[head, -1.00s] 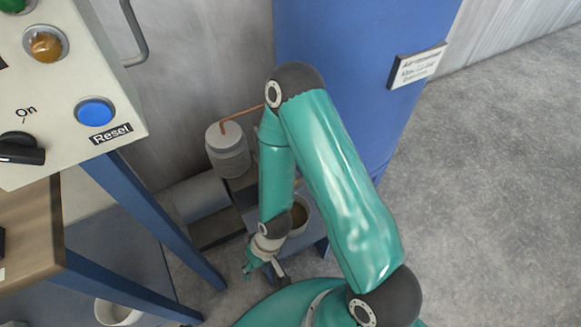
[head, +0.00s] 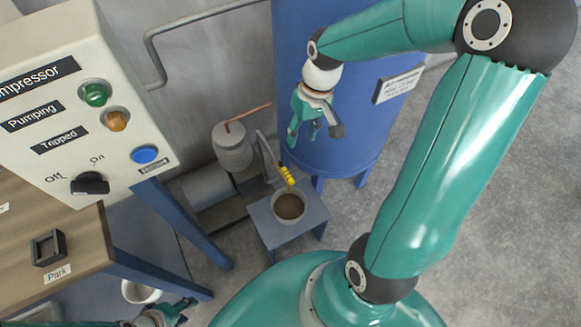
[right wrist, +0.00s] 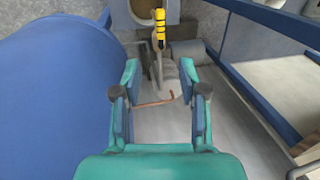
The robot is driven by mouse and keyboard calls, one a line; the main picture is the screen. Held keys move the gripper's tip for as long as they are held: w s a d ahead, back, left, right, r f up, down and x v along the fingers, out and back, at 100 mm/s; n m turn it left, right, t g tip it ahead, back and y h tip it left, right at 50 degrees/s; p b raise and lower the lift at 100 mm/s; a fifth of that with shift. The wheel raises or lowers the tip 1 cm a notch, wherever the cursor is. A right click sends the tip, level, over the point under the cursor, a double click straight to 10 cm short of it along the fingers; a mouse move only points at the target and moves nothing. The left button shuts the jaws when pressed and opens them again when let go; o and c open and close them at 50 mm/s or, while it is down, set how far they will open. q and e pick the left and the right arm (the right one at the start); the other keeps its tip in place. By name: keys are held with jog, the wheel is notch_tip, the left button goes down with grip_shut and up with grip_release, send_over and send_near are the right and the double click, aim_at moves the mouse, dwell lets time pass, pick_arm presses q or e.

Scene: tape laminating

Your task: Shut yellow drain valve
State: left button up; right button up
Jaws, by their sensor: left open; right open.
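The yellow drain valve (head: 287,176) has a black-striped handle at the lower end of a grey pipe, roughly in line with it. It sits over a bucket (head: 277,215) of brown liquid. In the right wrist view the valve (right wrist: 159,28) is at top centre, beyond the fingertips. My right gripper (head: 314,130) is open and empty, above and slightly right of the valve, in front of the blue tank. It shows open in the right wrist view (right wrist: 160,72) too. My left gripper (head: 175,312) is open at the bottom left, far from the valve.
The blue tank (head: 340,150) stands close behind my right gripper. A grey stool (head: 310,220) holds the bucket. A grey pump (head: 232,150) with a copper pipe is left of the valve. The control panel (head: 60,110) and wooden table (head: 90,240) fill the left. Open floor lies right.

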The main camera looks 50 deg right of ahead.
aim_at(289, 175)
jog(key=a+f, duration=0.1)
jog(key=f, duration=0.4)
jog(key=a+f+b, duration=0.1)
jog(key=f, duration=0.4)
jog(key=w+a+f+b, duration=0.1)
jog(key=f, duration=0.4)
jog(key=shift+f, duration=0.4)
grip_shut()
